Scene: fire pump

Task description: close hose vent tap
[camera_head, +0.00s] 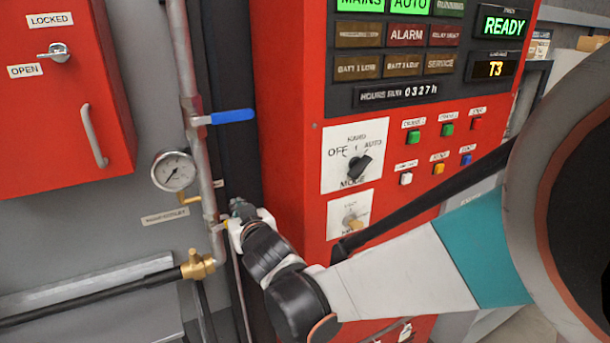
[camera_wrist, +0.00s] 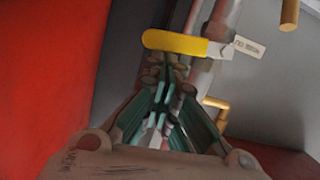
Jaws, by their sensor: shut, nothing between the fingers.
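A yellow lever (camera_wrist: 175,43) shows in the wrist view, probably the hose vent tap's handle. It points sideways from the vertical pipe (camera_wrist: 220,25), with a small white tag (camera_wrist: 248,47) beside its base. My gripper (camera_wrist: 165,68) is shut and empty, its tips close to the lever's lower edge. I cannot tell whether they touch it. In the head view my gripper (camera_head: 236,212) is just right of the pipe (camera_head: 207,180), below the blue lever. There it hides most of the yellow lever.
A pressure gauge (camera_head: 174,170) and a blue lever (camera_head: 232,116) are on the pipe. A brass fitting (camera_head: 198,265) joins it to a black hose (camera_head: 90,302). The red control panel (camera_head: 300,130) stands close on the right, and a red box (camera_head: 70,110) is at upper left.

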